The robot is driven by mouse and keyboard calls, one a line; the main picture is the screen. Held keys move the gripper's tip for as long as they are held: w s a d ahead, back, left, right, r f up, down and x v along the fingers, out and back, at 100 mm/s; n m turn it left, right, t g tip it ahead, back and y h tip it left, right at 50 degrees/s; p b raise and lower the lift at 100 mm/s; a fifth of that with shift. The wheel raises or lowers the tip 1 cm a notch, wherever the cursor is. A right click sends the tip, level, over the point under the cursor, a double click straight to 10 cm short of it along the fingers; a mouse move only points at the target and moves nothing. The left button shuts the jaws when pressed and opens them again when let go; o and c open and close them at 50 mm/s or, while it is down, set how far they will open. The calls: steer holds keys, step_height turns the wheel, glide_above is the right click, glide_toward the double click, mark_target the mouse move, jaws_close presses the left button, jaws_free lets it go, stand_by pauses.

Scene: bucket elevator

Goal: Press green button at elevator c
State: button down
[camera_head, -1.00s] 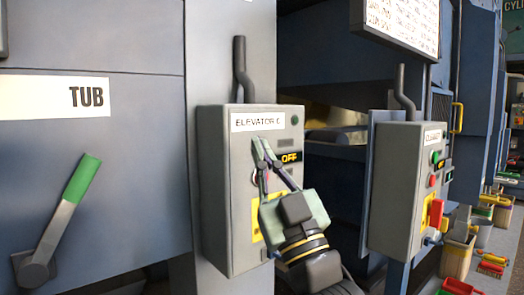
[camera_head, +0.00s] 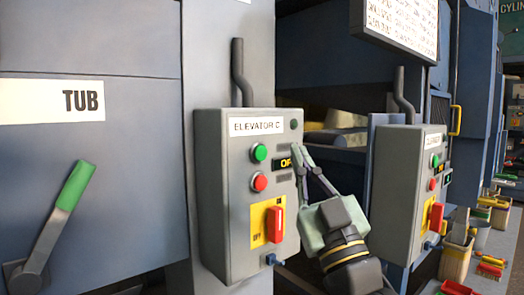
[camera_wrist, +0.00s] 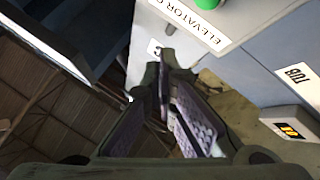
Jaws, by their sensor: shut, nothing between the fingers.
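The grey control box labelled Elevator C (camera_head: 212,190) stands upright at the middle of the head view. Its green button (camera_head: 259,152) is on the upper left of its face, with a red button (camera_head: 259,182) below. A dark display (camera_head: 284,163) to their right shows yellow letters "OF", its end hidden behind my gripper. My gripper (camera_head: 299,149) is shut and empty, in front of the box's right edge, right of the green button and apart from it. In the wrist view, the green button (camera_wrist: 208,4) shows at the top edge, beyond my fingertips (camera_wrist: 166,56).
A red switch on a yellow plate (camera_head: 275,224) sits low on the box. A second control box (camera_head: 398,205) stands to the right. A lever with a green handle (camera_head: 75,186) is on the Tub panel at left. The space before the green button is clear.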

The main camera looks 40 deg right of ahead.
mark_target(261, 153)
steer(key=w+p, duration=0.1)
steer(key=w, duration=0.5)
steer(key=shift+w+a, duration=0.25)
steer(key=shift+w, duration=0.1)
steer(key=shift+w, duration=0.1)
stand_by(1.0)
steer(key=shift+w, duration=0.35)
steer(key=shift+w, duration=0.5)
stand_by(0.9)
steer(key=shift+s+b, duration=0.1)
steer(key=shift+b, duration=0.2)
steer(key=shift+s+b, duration=0.35)
steer(key=shift+s, duration=0.45)
